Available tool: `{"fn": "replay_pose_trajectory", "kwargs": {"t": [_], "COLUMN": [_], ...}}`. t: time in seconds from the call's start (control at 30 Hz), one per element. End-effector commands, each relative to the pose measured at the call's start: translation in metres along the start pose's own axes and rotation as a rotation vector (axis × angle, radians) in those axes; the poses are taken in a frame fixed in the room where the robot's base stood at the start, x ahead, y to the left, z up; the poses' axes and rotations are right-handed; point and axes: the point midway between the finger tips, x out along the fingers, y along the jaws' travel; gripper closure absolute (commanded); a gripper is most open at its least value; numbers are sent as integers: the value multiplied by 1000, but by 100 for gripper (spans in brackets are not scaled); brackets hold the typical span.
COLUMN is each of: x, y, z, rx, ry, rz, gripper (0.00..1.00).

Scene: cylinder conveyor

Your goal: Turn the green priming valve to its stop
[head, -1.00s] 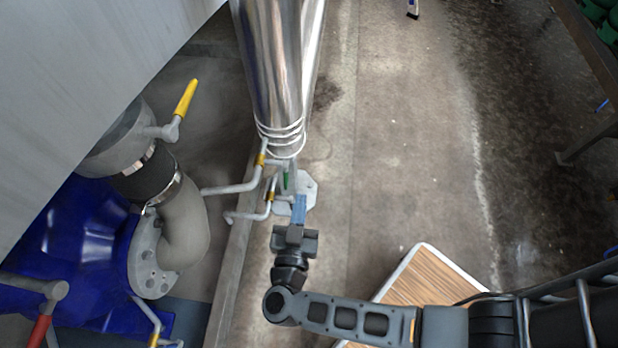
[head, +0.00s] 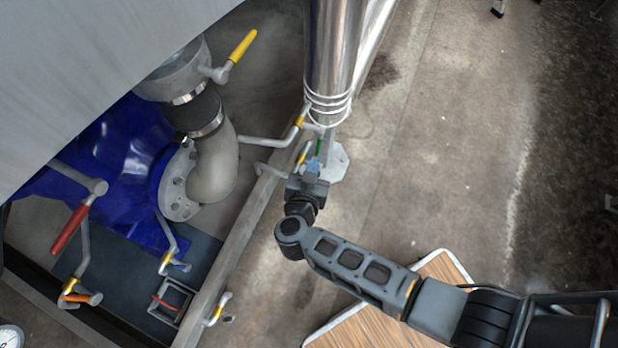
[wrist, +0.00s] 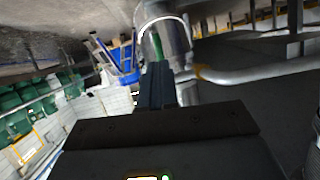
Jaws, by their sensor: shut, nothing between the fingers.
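The green priming valve shows as a small green handle (head: 319,146) at the foot of the shiny steel cylinder, beside thin grey pipes. My gripper (head: 313,166) is just below it in the head view, with its blue-grey fingers together and nothing between them. The fingers partly cover the valve area, and I cannot tell whether they touch the handle. In the wrist view my closed gripper (wrist: 158,70) points toward the steel cylinder (wrist: 165,38).
A yellow-handled valve (head: 242,46) and a red-handled valve (head: 70,228) stand to the left, with a grey elbow pipe (head: 215,170) between. Thin bent pipes with yellow bands lie just left of my gripper. A wood-topped table (head: 440,270) is under my arm.

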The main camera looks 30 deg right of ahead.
Motion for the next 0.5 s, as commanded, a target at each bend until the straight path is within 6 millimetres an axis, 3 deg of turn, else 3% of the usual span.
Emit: {"fn": "replay_pose_trajectory", "kwargs": {"t": [0.2, 0.5], "x": [30, 40], "y": [0, 0], "z": [2, 0], "rx": [0, -1], "ry": [0, 0], "rz": [1, 0], "gripper": [100, 100]}}
